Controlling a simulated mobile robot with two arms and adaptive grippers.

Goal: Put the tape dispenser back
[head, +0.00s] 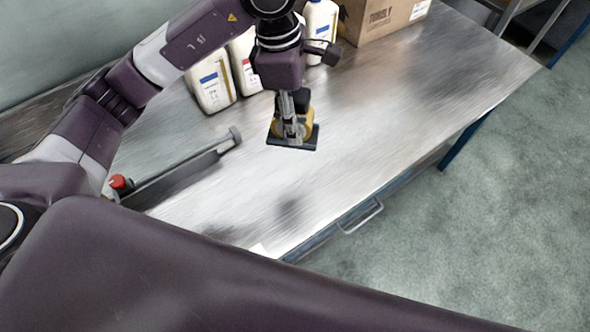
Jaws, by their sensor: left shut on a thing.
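The tape dispenser (307,131) has a dark base and a yellow part. It is near the middle of the metal table (380,125). My left gripper (292,126) points down and is shut on the dispenser from above. The fingers cover part of the dispenser. I cannot tell whether its base touches the tabletop or hangs just above it. My right gripper is not in the view.
Several white bottles (212,85) stand behind and left of the dispenser. A cardboard box (385,16) stands at the back. A long grey tool or bar (190,167) with a red knob lies at left. The table's right side is clear.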

